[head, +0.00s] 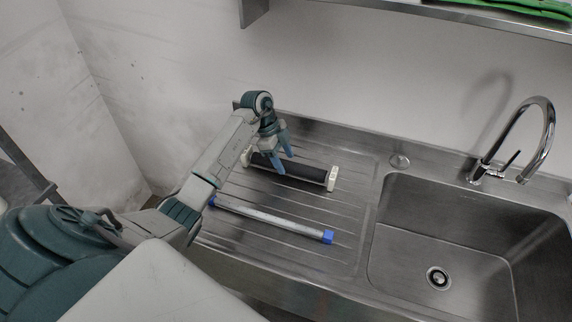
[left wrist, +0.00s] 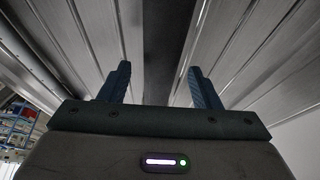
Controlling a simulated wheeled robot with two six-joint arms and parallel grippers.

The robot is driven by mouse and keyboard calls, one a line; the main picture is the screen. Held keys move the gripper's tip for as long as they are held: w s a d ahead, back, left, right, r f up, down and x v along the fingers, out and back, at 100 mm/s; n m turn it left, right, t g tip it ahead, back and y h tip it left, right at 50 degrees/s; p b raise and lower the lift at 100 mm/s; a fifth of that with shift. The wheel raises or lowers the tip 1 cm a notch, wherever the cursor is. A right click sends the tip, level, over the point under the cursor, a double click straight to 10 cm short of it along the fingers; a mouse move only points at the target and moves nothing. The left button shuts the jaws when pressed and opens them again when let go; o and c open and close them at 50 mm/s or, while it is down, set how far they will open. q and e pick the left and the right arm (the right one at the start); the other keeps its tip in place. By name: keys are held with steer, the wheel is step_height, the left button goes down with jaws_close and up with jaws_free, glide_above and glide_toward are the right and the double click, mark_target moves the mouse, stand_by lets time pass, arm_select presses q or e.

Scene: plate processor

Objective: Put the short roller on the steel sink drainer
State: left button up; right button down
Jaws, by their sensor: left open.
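A black roller with cream end blocks (head: 305,171), the shorter of two bars, lies on the ribbed steel sink drainer (head: 300,212), towards its back. My left gripper (head: 284,164) is over the left half of this roller, pointing down, with its blue fingers apart. In the left wrist view, a dark strip that looks like the roller (left wrist: 168,45) runs between the two open fingers (left wrist: 160,85). The fingers do not grip it. I cannot tell how far the fingertips reach down beside it. My right gripper is not in view.
A longer silver bar with blue ends (head: 270,219) lies on the drainer in front of the black roller. The sink basin (head: 410,255) and tap (head: 545,125) are to the right. A shelf (head: 480,18) hangs above on the wall.

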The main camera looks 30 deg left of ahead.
arm_select(q)
steer(key=b+v, duration=0.3)
steer(key=v, duration=0.6)
steer(key=shift+a+r, duration=0.2)
steer(key=shift+r, duration=0.2)
